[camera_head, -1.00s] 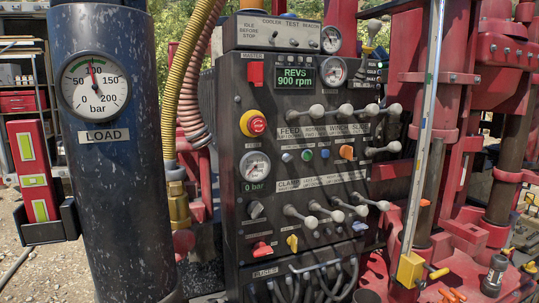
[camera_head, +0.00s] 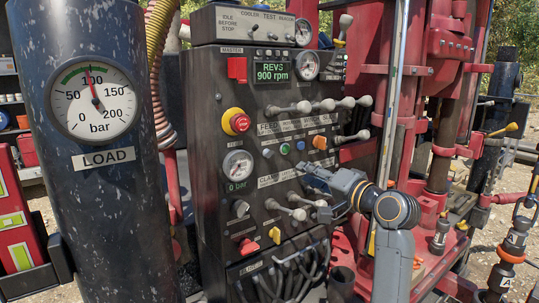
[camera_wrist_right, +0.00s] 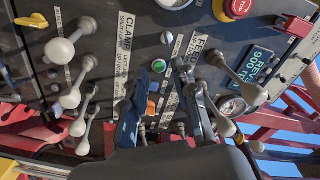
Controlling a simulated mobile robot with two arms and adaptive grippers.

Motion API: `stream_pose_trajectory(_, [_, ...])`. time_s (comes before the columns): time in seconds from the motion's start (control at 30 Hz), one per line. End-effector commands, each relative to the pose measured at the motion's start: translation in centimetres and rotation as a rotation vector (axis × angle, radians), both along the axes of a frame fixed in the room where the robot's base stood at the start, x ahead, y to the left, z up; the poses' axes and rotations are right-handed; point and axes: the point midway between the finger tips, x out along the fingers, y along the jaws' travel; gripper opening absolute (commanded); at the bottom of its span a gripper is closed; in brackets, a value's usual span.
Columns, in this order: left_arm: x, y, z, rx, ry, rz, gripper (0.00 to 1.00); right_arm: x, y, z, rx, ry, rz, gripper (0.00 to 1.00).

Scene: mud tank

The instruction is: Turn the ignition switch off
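The black control panel (camera_head: 215,150) stands in the middle of the head view. I cannot read a label that marks the ignition switch. The display (camera_head: 273,72) reads REVS 900 rpm. My right gripper (camera_head: 308,178) is in front of the panel's right half, below the orange switch. In the right wrist view its fingers (camera_wrist_right: 160,88) are apart and empty, with the orange switch (camera_wrist_right: 151,107) and green button (camera_wrist_right: 159,66) behind the gap. My left gripper is out of view.
Chrome levers (camera_head: 323,105) stick out above and below my right gripper. The red emergency stop (camera_head: 241,123) is on the panel's left. The load column (camera_head: 110,210) stands left. A slanted pale pole (camera_head: 388,130) and the red rig (camera_head: 450,60) stand right.

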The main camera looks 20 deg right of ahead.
Motion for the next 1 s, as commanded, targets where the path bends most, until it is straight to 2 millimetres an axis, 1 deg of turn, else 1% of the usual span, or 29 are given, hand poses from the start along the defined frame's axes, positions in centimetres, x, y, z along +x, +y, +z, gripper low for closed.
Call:
stream_pose_trajectory(0.03, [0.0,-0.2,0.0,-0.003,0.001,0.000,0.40,0.1,-0.1,0.9,0.017,-0.013,0.003,0.28])
stream_pose_trajectory(0.1, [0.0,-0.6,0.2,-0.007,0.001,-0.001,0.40,0.4,-0.1,1.4,0.027,-0.019,0.005,0.28])
stream_pose_trajectory(0.17, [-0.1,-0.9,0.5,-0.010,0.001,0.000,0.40,0.9,0.1,1.5,0.030,-0.019,0.007,0.28])
stream_pose_trajectory(0.27, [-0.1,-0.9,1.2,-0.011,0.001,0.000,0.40,2.2,0.7,1.6,0.030,-0.017,0.007,0.28])
stream_pose_trajectory(0.6, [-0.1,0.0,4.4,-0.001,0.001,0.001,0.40,9.0,3.1,1.7,0.029,-0.015,0.007,0.28])
stream_pose_trajectory(0.7, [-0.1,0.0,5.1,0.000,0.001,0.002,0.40,10.6,3.7,1.6,0.027,-0.016,0.006,0.28])
stream_pose_trajectory(0.83, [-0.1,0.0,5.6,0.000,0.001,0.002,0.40,12.0,4.2,1.4,0.026,-0.017,0.005,0.28])
stream_pose_trajectory(1.0, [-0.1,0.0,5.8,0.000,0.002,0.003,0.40,13.0,4.5,1.2,0.025,-0.018,0.004,0.28])
